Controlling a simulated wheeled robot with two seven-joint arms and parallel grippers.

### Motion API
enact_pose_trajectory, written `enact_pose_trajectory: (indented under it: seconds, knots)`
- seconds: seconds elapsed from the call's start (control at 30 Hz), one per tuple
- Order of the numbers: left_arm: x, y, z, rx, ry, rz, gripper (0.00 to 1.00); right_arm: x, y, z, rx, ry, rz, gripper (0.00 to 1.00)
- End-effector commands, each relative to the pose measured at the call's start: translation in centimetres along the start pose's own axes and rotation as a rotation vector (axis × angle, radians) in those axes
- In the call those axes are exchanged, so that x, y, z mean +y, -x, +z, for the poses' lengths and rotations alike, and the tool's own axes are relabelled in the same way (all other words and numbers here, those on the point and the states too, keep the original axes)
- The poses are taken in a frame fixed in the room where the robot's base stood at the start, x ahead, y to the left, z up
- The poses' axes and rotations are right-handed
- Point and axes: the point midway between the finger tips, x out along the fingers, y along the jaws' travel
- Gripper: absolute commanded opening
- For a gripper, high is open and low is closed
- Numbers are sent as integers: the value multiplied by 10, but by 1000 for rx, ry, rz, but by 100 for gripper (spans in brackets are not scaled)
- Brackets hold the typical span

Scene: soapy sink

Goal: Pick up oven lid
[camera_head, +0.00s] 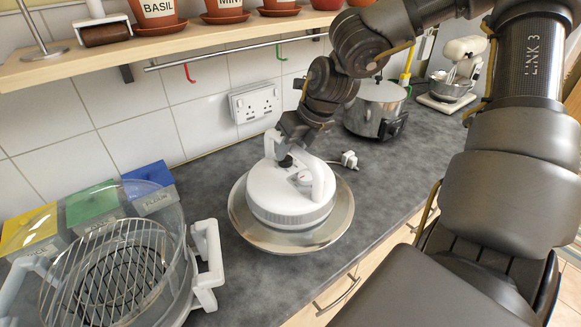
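The oven lid (281,199) is a round white unit with a dial on top, a raised white handle and a wide metal-and-glass rim below. It is level, at or just above the grey worktop; I cannot tell whether it touches. My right gripper (287,160) reaches down from above and behind to the lid's handle. Its fingers overlap the handle and are partly hidden, so I cannot see whether they are closed on it. My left gripper is not in view. The glass oven bowl (176,264), with wire racks inside and white side handles, stands at the lower left.
A steel slow cooker (374,108) stands behind right, and a white stand mixer (459,72) farther right. Yellow, green and blue boxes (93,206) line the wall at left. A white plug (349,160) lies beside the lid. A shelf (200,46) with pots overhangs the worktop.

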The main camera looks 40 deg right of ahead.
Motion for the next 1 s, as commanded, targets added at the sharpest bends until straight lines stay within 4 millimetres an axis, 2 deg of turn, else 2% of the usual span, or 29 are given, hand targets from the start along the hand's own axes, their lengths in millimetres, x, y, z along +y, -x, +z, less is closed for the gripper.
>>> enact_pose_trajectory:
  seconds: [0.03,0.2,0.23,1.0]
  knots:
    - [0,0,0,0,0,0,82,0,0,0,0,0,0,24]
    - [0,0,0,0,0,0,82,0,0,0,0,0,-1,2]
    - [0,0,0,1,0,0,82,0,0,0,0,0,-1,0]
    - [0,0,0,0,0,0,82,-1,0,0,1,-1,-2,0]
